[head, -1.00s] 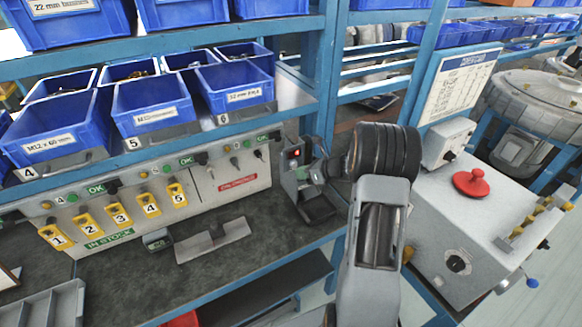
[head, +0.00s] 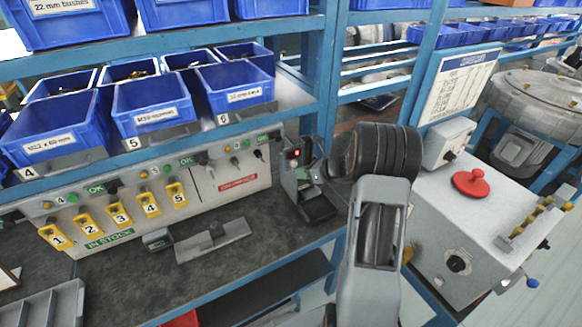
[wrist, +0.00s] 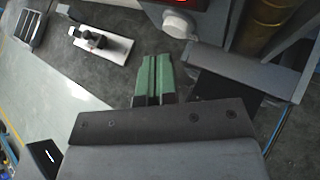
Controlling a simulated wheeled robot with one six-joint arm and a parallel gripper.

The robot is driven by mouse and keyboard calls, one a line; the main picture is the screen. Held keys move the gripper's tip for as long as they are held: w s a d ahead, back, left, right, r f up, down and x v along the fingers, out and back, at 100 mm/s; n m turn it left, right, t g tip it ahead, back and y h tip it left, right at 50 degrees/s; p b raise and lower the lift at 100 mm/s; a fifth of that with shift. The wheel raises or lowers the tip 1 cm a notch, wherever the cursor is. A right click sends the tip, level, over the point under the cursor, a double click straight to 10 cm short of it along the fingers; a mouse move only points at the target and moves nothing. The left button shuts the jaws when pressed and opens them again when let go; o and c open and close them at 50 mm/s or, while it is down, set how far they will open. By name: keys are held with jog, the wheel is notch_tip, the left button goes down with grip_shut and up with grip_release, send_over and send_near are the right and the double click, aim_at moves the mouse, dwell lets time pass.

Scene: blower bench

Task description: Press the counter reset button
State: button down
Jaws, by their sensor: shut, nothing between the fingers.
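The counter (head: 296,158) is a grey unit with a small red lit display at the right end of the bench. In the wrist view, the edge of its red display (wrist: 188,2) shows at the top. A pale round button (wrist: 178,25) sits just below the display. My gripper (wrist: 152,62) has green fingers shut together with nothing between them. In the picture the fingertips lie below and slightly left of the button; a gap shows, and I cannot tell its depth. In the head view my gripper (head: 318,171) is beside the counter, its fingertips hard to make out.
A metal plate with a dark knob (head: 212,242) lies on the bench (head: 255,250). Numbered yellow holders (head: 120,213) line the back panel. Blue bins (head: 155,110) stand above. A grey control box with a red mushroom button (head: 471,182) stands right of my arm. A brass-coloured cylinder (wrist: 265,22) is near the counter.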

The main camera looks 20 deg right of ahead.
jog(key=shift+w, duration=0.1)
dwell(0.3)
jog(key=shift+w, duration=0.4)
jog(key=shift+w+a, duration=0.1)
jog(key=shift+w, duration=0.25)
dwell(0.7)
jog(key=shift+s, duration=0.75)
jog(key=s, duration=0.5)
jog(key=shift+d, duration=0.4)
dwell(0.8)
